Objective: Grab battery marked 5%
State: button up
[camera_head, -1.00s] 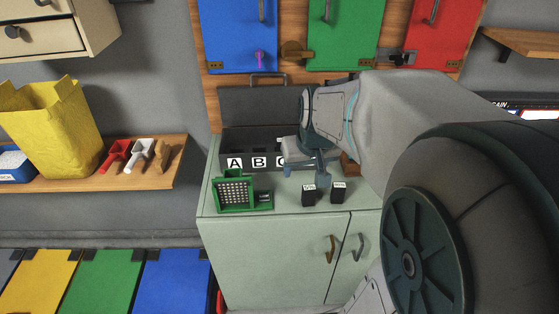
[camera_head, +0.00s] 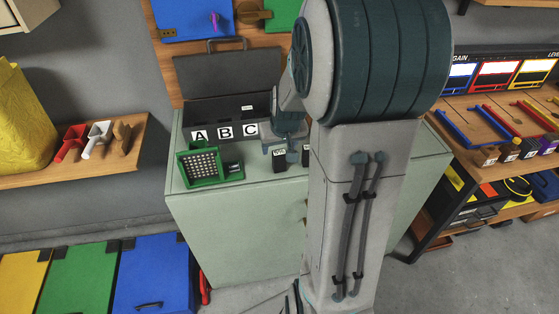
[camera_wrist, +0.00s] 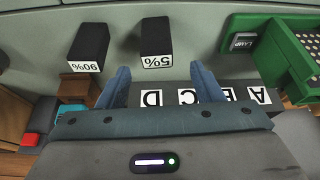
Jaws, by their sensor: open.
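The battery marked 5% (camera_wrist: 157,38) is a black block standing on the cabinet top, its white label facing me and upside down in the wrist view. In the head view, a black block (camera_head: 280,165) stands by my gripper, its label too small to read. My gripper (camera_wrist: 161,76) is open and empty, its two blue-grey fingers apart with the 5% battery just beyond the gap between them. The battery marked 90% (camera_wrist: 90,42) stands to the left in the wrist view, outside the fingers.
A dark open case (camera_head: 228,112) with letter labels stands at the back of the pale green cabinet (camera_head: 235,225). A green lamp device (camera_wrist: 270,45) with a perforated panel stands to the right in the wrist view. Bare cabinet top lies around the batteries.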

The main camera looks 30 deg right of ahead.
aim_at(280, 153)
jog(key=shift+s+x, duration=0.15)
jog(key=shift+x, duration=1.1)
jog(key=shift+s+x, duration=0.2)
jog(key=shift+x, duration=1.05)
jog(key=shift+d+f, duration=0.1)
jog(key=shift+f, duration=0.05)
jog(key=c, duration=1.1)
